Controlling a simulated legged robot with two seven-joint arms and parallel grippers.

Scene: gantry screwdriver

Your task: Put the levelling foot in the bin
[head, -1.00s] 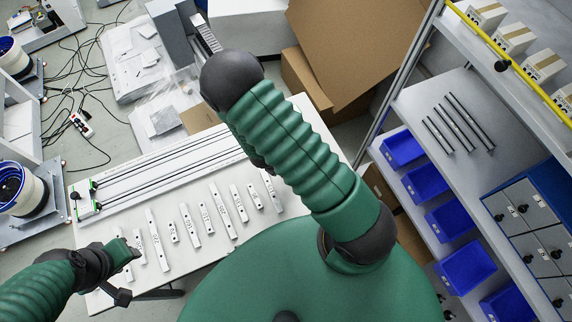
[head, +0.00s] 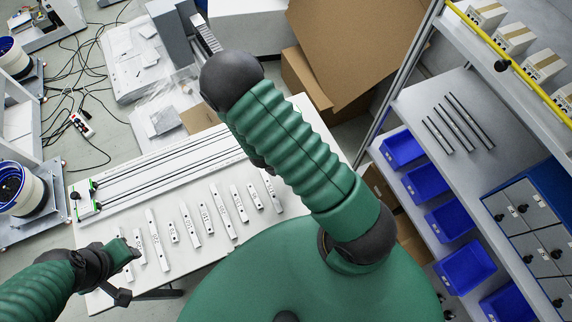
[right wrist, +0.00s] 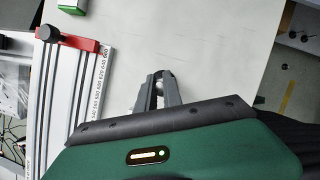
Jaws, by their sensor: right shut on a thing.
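In the right wrist view, my right gripper (right wrist: 158,97) is shut on a small pale, rounded thing (right wrist: 159,84), probably the levelling foot. The fingers cover most of it, so its full shape is hidden. It is over the white table top (right wrist: 200,45). In the head view, my right arm hides this gripper. My left gripper (head: 130,275) is over the table's lower left corner, close to the white labelled bars. Its fingertips are unclear. Several blue bins stand on the right-hand shelf, one of them here (head: 466,270); which one the task means cannot be told.
Several white labelled bars (head: 155,240) lie in a row on the table. A long rail fixture (head: 160,172) runs behind them; its red end (right wrist: 68,40) shows in the right wrist view, near a green block (right wrist: 76,6). Metal rods (head: 459,121) lie on the shelf. Cardboard (head: 355,45) stands behind.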

